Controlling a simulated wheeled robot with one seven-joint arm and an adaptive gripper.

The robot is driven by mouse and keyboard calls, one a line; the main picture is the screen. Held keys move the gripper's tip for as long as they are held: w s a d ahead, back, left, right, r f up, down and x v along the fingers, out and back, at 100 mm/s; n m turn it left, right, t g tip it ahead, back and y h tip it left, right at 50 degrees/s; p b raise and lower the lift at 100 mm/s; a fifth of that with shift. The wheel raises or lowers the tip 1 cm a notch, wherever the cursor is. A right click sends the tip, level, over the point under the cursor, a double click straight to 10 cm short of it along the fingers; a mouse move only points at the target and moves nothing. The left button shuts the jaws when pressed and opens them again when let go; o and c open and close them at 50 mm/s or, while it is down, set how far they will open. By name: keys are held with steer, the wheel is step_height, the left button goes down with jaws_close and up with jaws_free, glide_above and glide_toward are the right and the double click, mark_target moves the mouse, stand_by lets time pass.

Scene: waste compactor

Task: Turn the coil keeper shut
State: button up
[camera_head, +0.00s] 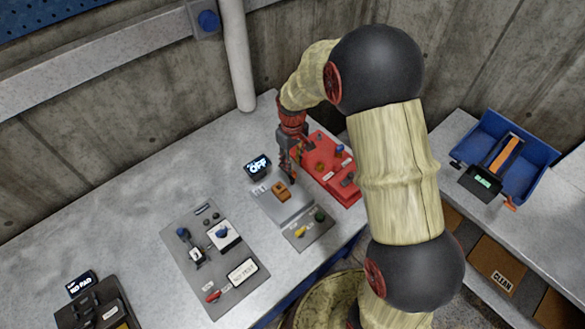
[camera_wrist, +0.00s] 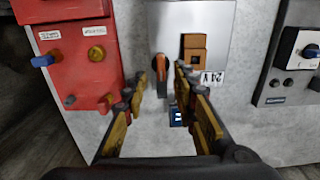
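A small dark turning piece with an orange face (camera_wrist: 160,68), which looks like the coil keeper, stands on a grey metal plate (camera_wrist: 216,22) in the wrist view. An orange-brown block (camera_wrist: 194,56) sits just right of it; the block also shows in the head view (camera_head: 281,190). My gripper (camera_wrist: 162,88) is open, its fingers apart on either side of the turning piece in the picture. I cannot tell whether they touch it. In the head view my gripper (camera_head: 288,172) hangs over the far edge of the plate, and the keeper is hidden.
A red box (camera_wrist: 72,62) with blue and yellow knobs stands close on the left in the wrist view. A small display (camera_head: 258,167) reads OFF. A grey control panel (camera_head: 214,258) lies left. A blue bin (camera_head: 520,150) stands on the right counter.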

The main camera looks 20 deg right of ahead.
steer(key=shift+f, duration=2.05)
steer(key=shift+s, duration=0.1)
jaws_close()
